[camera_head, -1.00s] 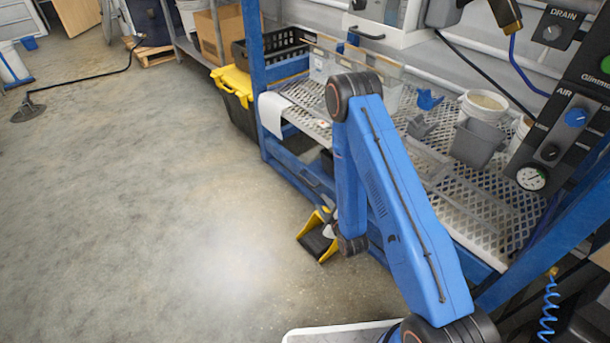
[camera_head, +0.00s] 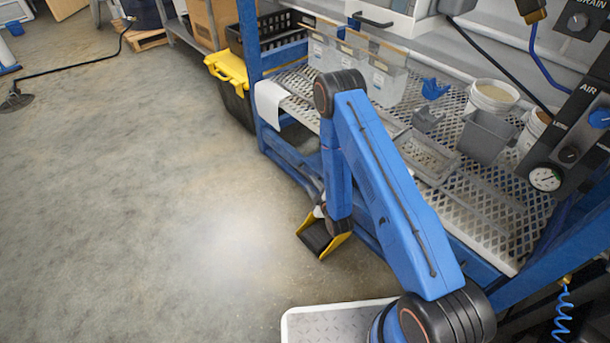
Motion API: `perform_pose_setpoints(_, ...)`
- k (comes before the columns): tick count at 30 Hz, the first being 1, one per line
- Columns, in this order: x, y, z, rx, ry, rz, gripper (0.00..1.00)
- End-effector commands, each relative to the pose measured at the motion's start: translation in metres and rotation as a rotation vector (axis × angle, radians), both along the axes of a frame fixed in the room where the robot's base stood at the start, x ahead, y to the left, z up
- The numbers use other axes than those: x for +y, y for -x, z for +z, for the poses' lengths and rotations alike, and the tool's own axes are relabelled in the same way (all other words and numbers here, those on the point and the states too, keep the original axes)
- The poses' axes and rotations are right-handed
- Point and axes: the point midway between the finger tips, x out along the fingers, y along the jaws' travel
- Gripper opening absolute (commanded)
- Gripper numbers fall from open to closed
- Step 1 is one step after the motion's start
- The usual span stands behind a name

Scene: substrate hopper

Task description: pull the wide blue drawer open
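A long blue front (camera_head: 478,264) runs below the front edge of the mesh shelf. It looks like the wide blue drawer, but my arm covers much of it and its outline is unclear. A curved grey bar, perhaps a handle, shows near its left part. My arm reaches up and then down in front of the bench. At its lower end, my gripper (camera_head: 324,239) shows as a yellow-edged dark shape, low over the floor and in front of the blue frame. It appears apart from the blue front. Its finger opening cannot be made out.
The mesh shelf (camera_head: 490,215) holds clear bins, grey trays, a grey tub (camera_head: 485,137) and a white bucket (camera_head: 490,97). A black bin with a yellow lid (camera_head: 228,70) stands at left.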

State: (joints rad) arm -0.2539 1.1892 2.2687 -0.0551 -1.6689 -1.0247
Motion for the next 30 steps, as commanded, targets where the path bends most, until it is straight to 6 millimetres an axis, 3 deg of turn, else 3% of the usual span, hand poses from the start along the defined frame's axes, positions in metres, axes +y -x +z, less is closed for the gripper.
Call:
perform_pose_setpoints(9,0.017,-0.052,-0.012,-0.001,0.0,0.0,0.29)
perform_pose_setpoints(15,0.024,-0.074,-0.017,-0.001,0.0,0.0,0.29)
perform_pose_setpoints(29,0.027,-0.083,-0.019,0.0,0.0,0.0,0.29)
perform_pose_setpoints(30,0.027,-0.083,-0.019,0.0,0.0,0.0,0.2)
